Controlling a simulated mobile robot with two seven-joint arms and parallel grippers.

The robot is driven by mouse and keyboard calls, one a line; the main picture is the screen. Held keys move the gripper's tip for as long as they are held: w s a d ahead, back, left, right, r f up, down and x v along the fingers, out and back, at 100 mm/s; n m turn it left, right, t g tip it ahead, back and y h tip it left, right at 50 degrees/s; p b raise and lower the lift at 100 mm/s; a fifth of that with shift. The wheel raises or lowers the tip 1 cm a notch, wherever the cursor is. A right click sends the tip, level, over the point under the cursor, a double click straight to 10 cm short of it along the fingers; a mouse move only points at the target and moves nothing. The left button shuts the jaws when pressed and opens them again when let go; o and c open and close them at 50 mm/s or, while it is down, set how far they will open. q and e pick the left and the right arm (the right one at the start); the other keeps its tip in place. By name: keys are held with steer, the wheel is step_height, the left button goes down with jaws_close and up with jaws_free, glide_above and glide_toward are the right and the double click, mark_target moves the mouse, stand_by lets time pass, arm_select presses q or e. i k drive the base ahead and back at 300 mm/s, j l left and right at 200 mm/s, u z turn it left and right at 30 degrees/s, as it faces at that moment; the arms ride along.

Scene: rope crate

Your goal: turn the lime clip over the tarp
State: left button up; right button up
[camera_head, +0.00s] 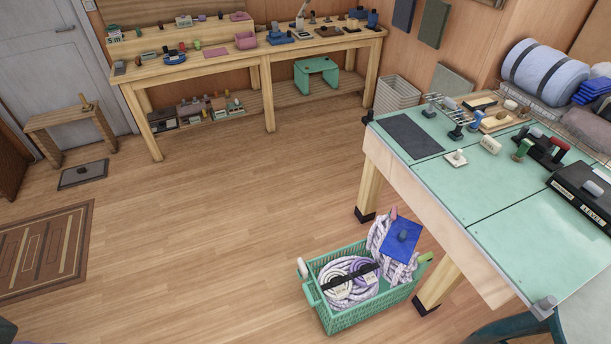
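A green crate (345,322) stands on the floor beside the workbench leg. It holds coiled white and purple ropes (345,292), with a dark strap (350,277) across them. A blue folded piece, which looks like the tarp (398,252), lies tilted on the ropes at the crate's right end, with a dark knob (403,236) on it. A small lime piece, which looks like the lime clip (426,258), sits at the crate's right rim, beside the blue piece and not over it. Neither of my grippers is in view.
A pinkish clip (393,212) and a whitish one (302,268) also sit at the crate's rim. The green-topped workbench (545,235) rises close on the right, its leg (437,285) beside the crate. The wooden floor (220,230) left of the crate is clear.

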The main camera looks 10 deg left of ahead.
mark_target(428, 257)
steer(key=z, duration=0.9)
steer(key=j+u, duration=0.1)
steer(key=u, duration=0.3)
steer(key=k+j+u, duration=0.1)
steer(key=u, duration=0.25)
steer(key=j+z, duration=0.1)
steer(key=z, duration=0.75)
steer(key=i+l+u, duration=0.15)
steer(key=i, duration=0.45)
